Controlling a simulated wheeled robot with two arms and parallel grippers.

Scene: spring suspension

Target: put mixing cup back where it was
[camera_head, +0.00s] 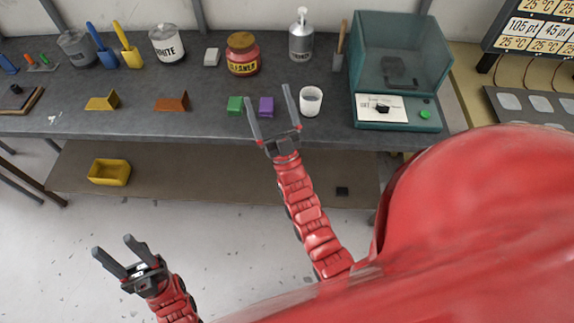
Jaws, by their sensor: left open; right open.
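The mixing cup appears to be the small white cup (311,100), upright on the grey workbench (190,125), with greyish contents. My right gripper (268,108) is open and empty at the bench's front edge, just left of the cup. Its right finger is close to the cup; I cannot tell whether they touch. My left gripper (111,248) is open and empty, low at the left, well away from the bench top.
A green block (235,105) and a purple block (266,106) lie by my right gripper. Behind stand a red jar (242,58) and a pump bottle (301,38). A teal glass-sided box (400,60) is right of the cup. A yellow bin (109,172) sits on the lower shelf.

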